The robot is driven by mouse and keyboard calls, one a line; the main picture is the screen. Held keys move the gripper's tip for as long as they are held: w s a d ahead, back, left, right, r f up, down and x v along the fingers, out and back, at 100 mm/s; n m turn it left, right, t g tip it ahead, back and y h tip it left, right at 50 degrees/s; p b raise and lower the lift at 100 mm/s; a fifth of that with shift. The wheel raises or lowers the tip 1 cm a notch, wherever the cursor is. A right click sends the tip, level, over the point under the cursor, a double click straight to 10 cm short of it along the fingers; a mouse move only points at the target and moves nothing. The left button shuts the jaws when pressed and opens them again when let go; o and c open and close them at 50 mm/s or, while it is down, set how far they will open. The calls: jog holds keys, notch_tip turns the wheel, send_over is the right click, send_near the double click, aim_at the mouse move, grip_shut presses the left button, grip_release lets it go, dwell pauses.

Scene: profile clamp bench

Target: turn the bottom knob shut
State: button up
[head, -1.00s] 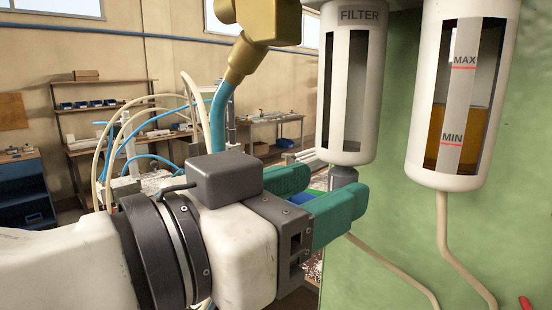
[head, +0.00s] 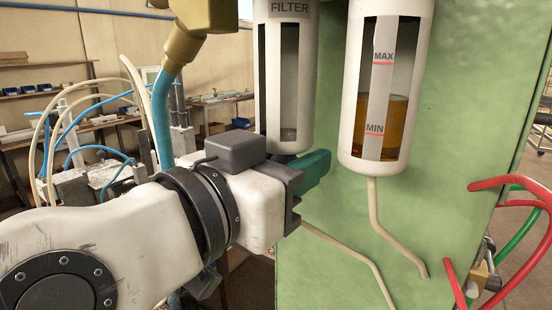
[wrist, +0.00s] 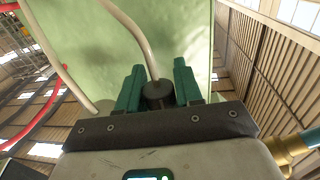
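The bottom knob (wrist: 157,92) is a dark round knob under the filter bowl (head: 286,95). In the wrist view it sits between the two green fingers of my gripper (wrist: 158,88), which lie close on both sides with no clear gap. In the head view my gripper (head: 312,172) is right below the bowl. One green finger shows there, and the other finger and most of the knob are hidden.
A second bowl (head: 385,90) with amber oil and MIN and MAX marks hangs to the right. Beige tubes (head: 375,215) run down the green panel (head: 455,130). A brass fitting with a blue hose (head: 163,110) is left of the filter. Red hoses (head: 510,190) are at the far right.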

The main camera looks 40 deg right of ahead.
grip_shut()
jog(key=shift+w+a+n+t+y+b, duration=0.15)
jog(key=shift+n+t+y+b, duration=0.75)
jog(key=shift+n+t, duration=0.9)
jog(key=shift+m+t, duration=0.3)
jog(key=shift+o, duration=2.1)
grip_release()
jog(key=b+v, duration=0.2)
jog(key=v, duration=0.8)
jog(key=shift+a+b, duration=0.3)
jog(key=shift+b, duration=0.05)
jog(key=shift+s, duration=0.25)
